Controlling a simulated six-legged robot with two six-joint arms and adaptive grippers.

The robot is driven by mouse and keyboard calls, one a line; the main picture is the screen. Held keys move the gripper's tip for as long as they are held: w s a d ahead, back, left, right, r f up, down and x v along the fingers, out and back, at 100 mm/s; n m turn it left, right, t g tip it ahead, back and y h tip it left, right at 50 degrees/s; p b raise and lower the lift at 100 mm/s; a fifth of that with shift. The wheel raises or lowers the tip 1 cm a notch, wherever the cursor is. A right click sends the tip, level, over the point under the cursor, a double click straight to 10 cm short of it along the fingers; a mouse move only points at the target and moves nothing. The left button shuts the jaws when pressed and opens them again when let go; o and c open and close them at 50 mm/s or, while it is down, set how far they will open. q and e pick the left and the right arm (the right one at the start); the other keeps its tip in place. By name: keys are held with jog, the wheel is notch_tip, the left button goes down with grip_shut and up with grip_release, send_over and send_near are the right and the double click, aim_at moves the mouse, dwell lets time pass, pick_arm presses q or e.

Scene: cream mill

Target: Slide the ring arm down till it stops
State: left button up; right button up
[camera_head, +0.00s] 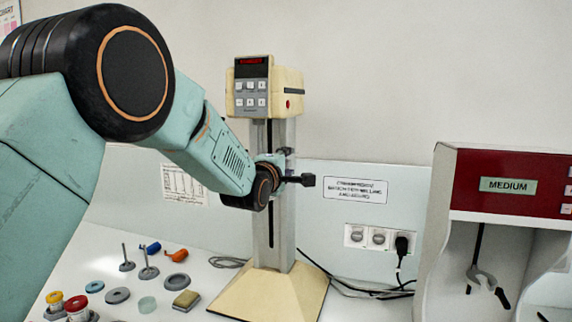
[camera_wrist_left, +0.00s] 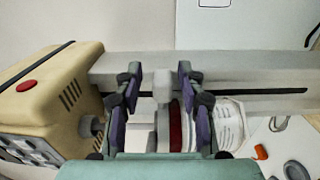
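The cream mill stands on the bench with a boxy control head (camera_head: 267,90), a grey upright column (camera_head: 283,225) with a dark slot, and a cream base (camera_head: 270,295). A carriage with a black knob-like end (camera_head: 301,180) sits partway up the column; I take it as the ring arm, mostly hidden by my left wrist. In the left wrist view my left gripper (camera_wrist_left: 159,95) has its fingers apart, either side of a pale grey block (camera_wrist_left: 162,85), with gaps showing. A red-edged disc (camera_wrist_left: 176,125) and white ribbed part lie below the block. My right gripper is not in view.
Several small parts lie on the bench at left, including a grey ring (camera_head: 176,282) and a yellow-green block (camera_head: 186,300). A red-and-white cabinet marked MEDIUM (camera_head: 508,186) stands at right. A cable runs to wall sockets (camera_head: 379,238) behind the mill.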

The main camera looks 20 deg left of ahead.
pick_arm(q)
jog(key=shift+w+a+f, duration=0.1)
jog(key=shift+a+f, duration=0.05)
jog(key=shift+a, duration=0.15)
jog(key=s, duration=1.2)
jog(key=shift+w+a, duration=0.1)
dwell(0.3)
